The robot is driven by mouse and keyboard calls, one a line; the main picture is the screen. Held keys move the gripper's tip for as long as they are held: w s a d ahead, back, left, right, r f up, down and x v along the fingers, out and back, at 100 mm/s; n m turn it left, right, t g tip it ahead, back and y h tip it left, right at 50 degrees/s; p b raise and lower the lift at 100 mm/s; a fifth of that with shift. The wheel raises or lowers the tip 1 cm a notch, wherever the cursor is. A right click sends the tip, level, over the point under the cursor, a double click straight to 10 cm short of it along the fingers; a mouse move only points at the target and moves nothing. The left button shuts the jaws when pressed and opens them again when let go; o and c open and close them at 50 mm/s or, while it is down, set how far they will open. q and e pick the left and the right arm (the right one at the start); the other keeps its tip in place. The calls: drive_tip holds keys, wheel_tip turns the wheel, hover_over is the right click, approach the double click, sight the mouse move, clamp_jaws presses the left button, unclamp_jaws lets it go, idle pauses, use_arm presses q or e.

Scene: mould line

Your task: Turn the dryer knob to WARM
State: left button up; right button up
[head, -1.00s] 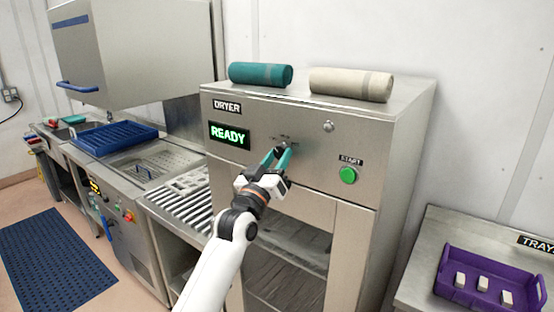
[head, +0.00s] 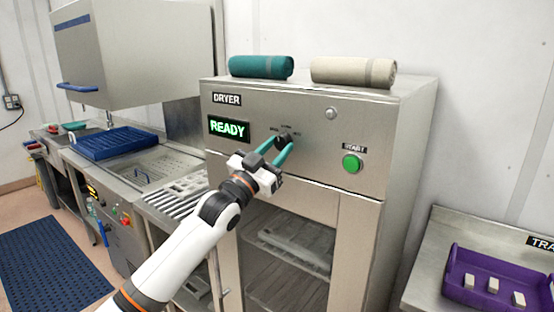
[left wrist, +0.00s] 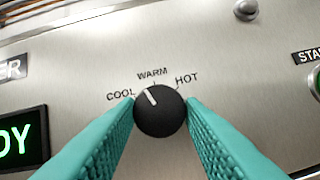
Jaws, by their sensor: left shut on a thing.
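The dryer (head: 305,118) has a black knob (left wrist: 160,115) on its front panel. In the left wrist view, the knob's white pointer line slants up and left, between the COOL mark (left wrist: 120,96) and the WARM mark (left wrist: 153,73), nearer WARM. The HOT mark (left wrist: 187,79) is at upper right. My left gripper (head: 281,147) is shut on the knob, with one teal finger on each side of it. The knob's lower part lies between the fingers. My right gripper is not in view.
A green START button (head: 352,163) and a lit READY display (head: 229,129) flank the knob. A teal roll (head: 261,67) and a beige roll (head: 352,72) lie on top of the dryer. A purple tray (head: 452,286) stands on the bench at right.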

use_arm(q)
drive_tip(key=m+h, duration=0.1)
drive_tip(key=m, duration=0.1)
drive_tip(key=shift+w+a+m+g, duration=0.1)
drive_tip(key=shift+a+m+g, duration=0.05)
drive_tip(key=shift+m+g, duration=0.2)
drive_tip(key=shift+r+m+g+h+p, duration=0.1)
drive_tip(key=shift+m+g+h+p, duration=0.45)
drive_tip(key=shift+m, duration=1)
drive_tip(key=shift+m+g, duration=0.3)
drive_tip(key=o, duration=1)
